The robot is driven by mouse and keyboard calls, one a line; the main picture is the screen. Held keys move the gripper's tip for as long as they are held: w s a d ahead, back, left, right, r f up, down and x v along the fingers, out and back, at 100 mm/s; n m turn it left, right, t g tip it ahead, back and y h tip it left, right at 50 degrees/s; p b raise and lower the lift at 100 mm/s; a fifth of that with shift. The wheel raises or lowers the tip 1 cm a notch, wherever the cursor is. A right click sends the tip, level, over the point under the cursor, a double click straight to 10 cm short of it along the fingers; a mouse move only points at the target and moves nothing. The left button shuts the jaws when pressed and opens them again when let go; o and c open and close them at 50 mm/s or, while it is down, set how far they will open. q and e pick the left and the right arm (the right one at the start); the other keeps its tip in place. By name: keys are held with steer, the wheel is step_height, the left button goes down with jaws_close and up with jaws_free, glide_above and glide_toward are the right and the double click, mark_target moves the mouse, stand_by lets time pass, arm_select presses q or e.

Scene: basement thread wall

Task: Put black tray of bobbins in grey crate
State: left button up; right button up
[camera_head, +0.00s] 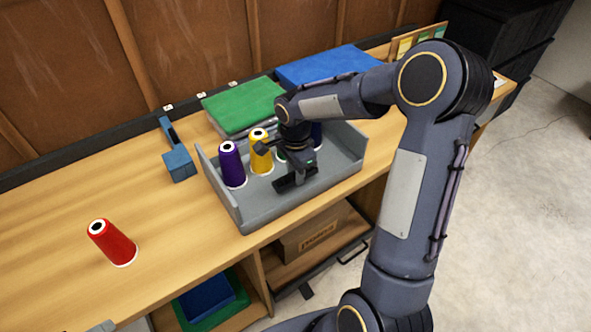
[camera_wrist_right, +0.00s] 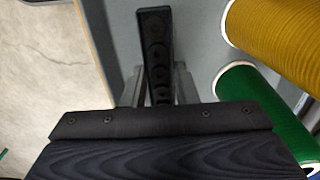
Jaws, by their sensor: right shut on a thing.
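The grey crate (camera_head: 257,212) is an open, low-walled bin on the workbench. My right gripper (camera_head: 297,169) reaches down inside it and is shut on the black tray of bobbins (camera_head: 284,185). The tray is low in the crate near its front wall; I cannot tell whether it touches the floor. In the right wrist view the tray (camera_wrist_right: 155,45) is a narrow black strip with a row of dark round bobbins, between the fingers (camera_wrist_right: 157,90). My left gripper is not in view.
In the crate stand a purple cone (camera_head: 232,167), a yellow cone (camera_head: 261,155), a partly hidden green cone (camera_wrist_right: 255,105) and a dark blue one (camera_head: 317,136). A red cone (camera_head: 115,245) stands left on the bench.

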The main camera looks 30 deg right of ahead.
steer(key=shift+f, duration=0.55)
steer(key=o, duration=1)
steer(key=shift+r, duration=0.1)
step_height(320, 180, up, 8)
steer(key=shift+f, duration=0.1)
steer(key=s+a+r+n+t+y+p, duration=0.1)
steer(key=s+a+r+n+t, duration=0.1)
steer(key=s+n, duration=0.3)
steer(key=s+a+r+n+t+y+p, duration=0.1)
steer(key=s+a+r+n, duration=0.2)
steer(key=s, duration=0.6)
steer(key=s+a+r+n+t+y+p, duration=0.1)
steer(key=s+a+r+n+t, duration=0.1)
steer(key=s+n, duration=0.5)
steer(key=shift+s+a+r+n+t+y+p, duration=0.15)
steer(key=shift+s+r+n+t+y+p, duration=0.2)
steer(key=shift+s+r, duration=0.25)
